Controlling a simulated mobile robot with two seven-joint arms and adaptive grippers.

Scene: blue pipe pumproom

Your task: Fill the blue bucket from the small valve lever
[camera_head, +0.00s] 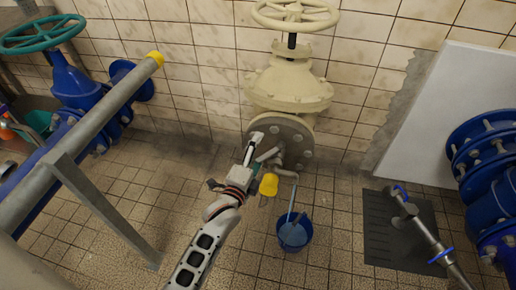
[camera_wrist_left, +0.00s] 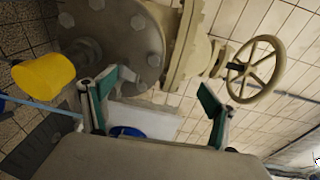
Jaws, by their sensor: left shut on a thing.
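The blue bucket (camera_head: 306,240) stands upright on the tiled floor below a bent spout (camera_head: 287,173). A thin pale-blue stream (camera_head: 291,203) runs from the spout into it, and pale blue shows inside. My left gripper (camera_head: 262,152) is at the small valve below the cream valve body, shut on the small valve lever, which the fingers and fittings largely hide. In the left wrist view my gripper (camera_wrist_left: 158,83) has its fingers apart below the round flange. A yellow cap (camera_head: 269,184) sits beside the spout; it also shows in the wrist view (camera_wrist_left: 43,76). My right gripper is out of view.
A cream handwheel (camera_head: 296,14) tops the large valve. Blue pipes (camera_head: 88,84) and a grey rail (camera_head: 90,135) stand at the left. A white panel (camera_head: 447,110), blue flanges (camera_head: 490,150) and a dark floor grate (camera_head: 385,235) are at the right. Floor left of the bucket is clear.

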